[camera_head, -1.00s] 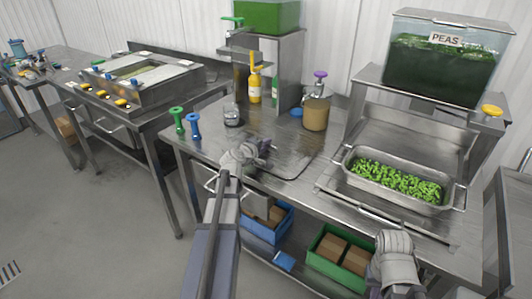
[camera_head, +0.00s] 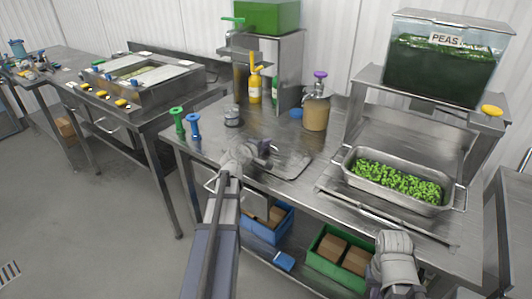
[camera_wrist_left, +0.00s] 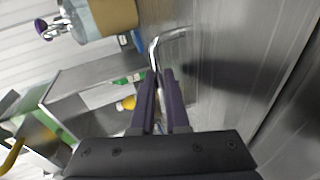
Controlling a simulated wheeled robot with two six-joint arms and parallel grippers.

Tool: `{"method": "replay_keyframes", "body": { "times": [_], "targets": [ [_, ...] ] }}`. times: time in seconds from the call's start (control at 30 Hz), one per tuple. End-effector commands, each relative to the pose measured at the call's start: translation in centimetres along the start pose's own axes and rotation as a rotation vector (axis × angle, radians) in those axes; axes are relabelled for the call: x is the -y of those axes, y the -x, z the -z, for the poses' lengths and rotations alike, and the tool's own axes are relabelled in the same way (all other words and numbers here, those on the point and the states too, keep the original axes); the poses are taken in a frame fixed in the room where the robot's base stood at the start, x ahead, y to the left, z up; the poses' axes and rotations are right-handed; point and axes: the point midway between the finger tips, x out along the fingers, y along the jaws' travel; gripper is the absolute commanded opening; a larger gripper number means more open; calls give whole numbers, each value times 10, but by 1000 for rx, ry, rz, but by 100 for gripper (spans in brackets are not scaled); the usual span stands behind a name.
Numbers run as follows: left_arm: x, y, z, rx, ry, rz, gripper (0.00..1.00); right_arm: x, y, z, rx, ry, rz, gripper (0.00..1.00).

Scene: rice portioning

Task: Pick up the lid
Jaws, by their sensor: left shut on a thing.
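The lid is a flat grey metal plate (camera_head: 297,166) at the middle of the steel table, partly hidden behind my left gripper. My left gripper (camera_head: 264,150) is over its left part. In the left wrist view, a curved metal handle (camera_wrist_left: 166,38) runs down to the fingers of my left gripper (camera_wrist_left: 158,78), which are closed on it. The brushed metal surface lies beside the fingers there. I cannot tell whether the lid is clear of the table. My right gripper (camera_head: 394,270) is low at the front right, and its fingers do not show clearly.
A steel pan of peas (camera_head: 350,178) stands right of the lid, below a pea bin (camera_head: 445,60). A tan container with a purple knob (camera_head: 316,112), a small jar (camera_head: 232,118) and green and blue handled tools (camera_head: 194,126) stand around it. Bare table lies between them.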

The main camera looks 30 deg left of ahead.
Motion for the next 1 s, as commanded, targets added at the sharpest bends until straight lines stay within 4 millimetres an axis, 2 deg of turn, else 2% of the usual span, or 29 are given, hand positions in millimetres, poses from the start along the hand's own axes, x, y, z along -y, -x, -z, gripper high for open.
{"method": "replay_keyframes", "body": {
  "times": [0.67, 0.87, 1.0],
  "targets": [
    [0, 1, 0, 1, -4, 2, 0, 0, 1, 0, 0, 0, 0, 0],
    [-10, 4, 1, 0, -3, 1, 0, -1, 11, -1, 0, 0, 0, 0],
    [-25, 9, 3, 0, -2, 1, 0, -2, 27, -2, 0, 0, 0, 0]
  ]
}}
